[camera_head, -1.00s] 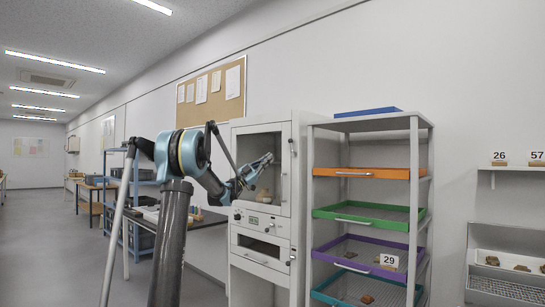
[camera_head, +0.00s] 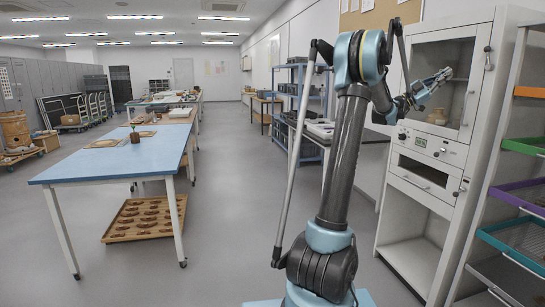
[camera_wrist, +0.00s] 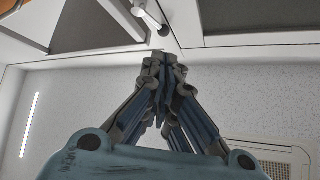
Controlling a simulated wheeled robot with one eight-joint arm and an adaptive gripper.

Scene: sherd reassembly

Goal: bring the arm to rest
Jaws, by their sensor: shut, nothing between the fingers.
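My gripper (camera_head: 441,77) is at the end of my raised, bent arm, in front of the glass door of a white cabinet (camera_head: 398,218) at the right of the head view. I cannot tell how far its tips are from the glass. In the wrist view my gripper (camera_wrist: 164,62) has its fingers together with nothing between them. Behind the glass, tan pots (camera_head: 437,115) stand low in the cabinet's upper compartment.
An open rack with coloured trays (camera_head: 517,194) stands right of the cabinet. A blue-topped table (camera_head: 95,163) is at left, with a tray of sherds (camera_head: 108,236) on the floor under it. The grey floor (camera_head: 230,215) between table and arm is clear.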

